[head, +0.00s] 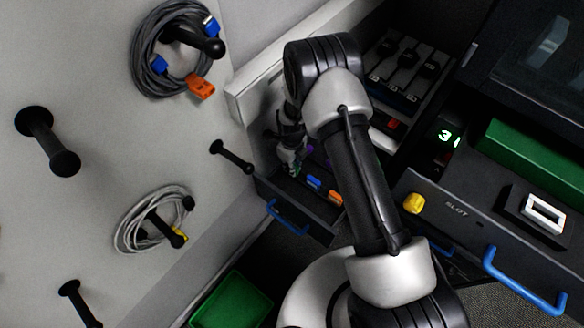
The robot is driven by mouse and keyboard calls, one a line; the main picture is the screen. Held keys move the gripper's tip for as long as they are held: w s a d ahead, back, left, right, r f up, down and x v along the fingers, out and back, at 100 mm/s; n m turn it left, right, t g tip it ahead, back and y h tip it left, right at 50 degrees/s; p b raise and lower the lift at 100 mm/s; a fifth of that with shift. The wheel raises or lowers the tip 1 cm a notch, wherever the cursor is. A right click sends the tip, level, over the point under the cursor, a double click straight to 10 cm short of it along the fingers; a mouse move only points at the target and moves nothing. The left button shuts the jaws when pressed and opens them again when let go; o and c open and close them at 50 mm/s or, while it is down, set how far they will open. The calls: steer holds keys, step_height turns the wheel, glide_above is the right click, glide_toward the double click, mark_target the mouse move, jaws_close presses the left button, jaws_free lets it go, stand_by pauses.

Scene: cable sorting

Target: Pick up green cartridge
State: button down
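My gripper (291,160) reaches down over the back left of an open dark drawer (285,195) with a blue handle. A small patch of green (295,173) shows right at the fingertips; it looks like the green cartridge, mostly hidden by my gripper. I cannot tell whether the fingers are closed on it or only beside it. A blue cartridge (314,184) and an orange cartridge (335,198) lie in the drawer to the right of my gripper. A bit of purple (310,149) shows behind them, partly hidden by my arm.
Coiled cables (150,50) and black pegs (48,140) are on the pale wall panel at left. A green bin (232,302) stands below. At right is a dark cabinet with a yellow knob (413,203), a blue handle (520,285) and a lit green display (449,136).

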steer(key=shift+r, duration=0.1)
step_height(320, 180, up, 7)
steer(key=shift+w+p, duration=0.1)
steer(key=shift+p, duration=0.95)
steer(key=w+d+r+p, duration=0.1)
steer(key=w+d, duration=0.3)
steer(key=d, duration=0.3)
steer(key=w+d+r+p, duration=0.1)
steer(key=w+d, duration=0.3)
steer(key=d, duration=0.4)
steer(key=shift+w+d+r+p, duration=0.3)
steer(key=shift+w+r, duration=0.05)
steer(key=shift+r, duration=0.35)
steer(key=shift+r, duration=0.1)
